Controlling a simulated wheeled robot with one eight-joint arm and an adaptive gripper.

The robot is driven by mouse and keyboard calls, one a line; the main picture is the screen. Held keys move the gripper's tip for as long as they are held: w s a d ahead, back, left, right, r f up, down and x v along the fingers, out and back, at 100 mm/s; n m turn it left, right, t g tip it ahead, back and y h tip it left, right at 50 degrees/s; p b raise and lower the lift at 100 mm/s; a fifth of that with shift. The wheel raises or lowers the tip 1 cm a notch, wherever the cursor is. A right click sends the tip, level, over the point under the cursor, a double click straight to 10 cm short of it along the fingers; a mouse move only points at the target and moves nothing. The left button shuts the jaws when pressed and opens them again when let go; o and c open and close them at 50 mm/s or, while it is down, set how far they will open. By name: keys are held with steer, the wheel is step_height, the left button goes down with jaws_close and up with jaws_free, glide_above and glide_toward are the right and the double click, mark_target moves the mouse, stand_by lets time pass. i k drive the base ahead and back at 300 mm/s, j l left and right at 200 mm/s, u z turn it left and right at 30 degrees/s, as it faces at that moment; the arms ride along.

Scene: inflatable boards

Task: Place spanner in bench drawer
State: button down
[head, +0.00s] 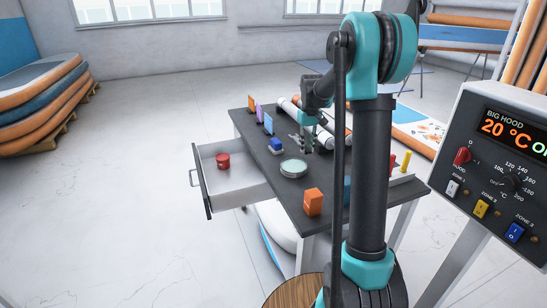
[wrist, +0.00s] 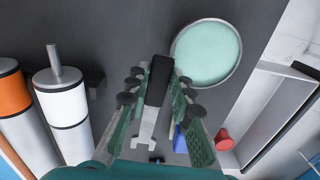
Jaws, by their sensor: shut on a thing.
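The spanner (wrist: 147,122) has a grey open-jawed end and a black handle. My gripper (wrist: 157,84) is shut on it, with the textured green fingers on either side of the handle. In the head view my gripper (head: 308,142) is over the bench top, behind the round mint dish, with the grey spanner (head: 295,138) beside its fingers. The bench drawer (head: 240,182) is pulled out at the bench's left side, left of my gripper. A red object (head: 222,160) lies inside it. The drawer also shows at the right in the wrist view (wrist: 262,118).
Rolls (wrist: 62,102) lie on the side away from the drawer. Most of the drawer floor is clear.

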mark_target(245, 170)
steer(key=k+l+u, duration=0.1)
steer(key=l, duration=0.2)
steer(key=k+l, duration=0.2)
steer(key=i+j+u, duration=0.1)
steer(key=j, duration=0.15)
steer(key=j+u, duration=0.1)
steer(key=j, duration=0.15)
steer(key=i+j, duration=0.15)
steer(key=j, duration=0.2)
steer(key=i+j+z, duration=0.15)
steer(key=j, duration=0.2)
steer(key=i+j, duration=0.1)
steer(key=j, duration=0.2)
steer(key=i+j+z, duration=0.15)
steer(key=j, duration=0.25)
steer(key=i+j+z, duration=0.1)
steer(key=i+j, duration=0.2)
steer(key=i, duration=0.15)
steer(key=i+u, duration=0.15)
steer(key=z, duration=0.2)
steer(key=i+l, duration=0.05)
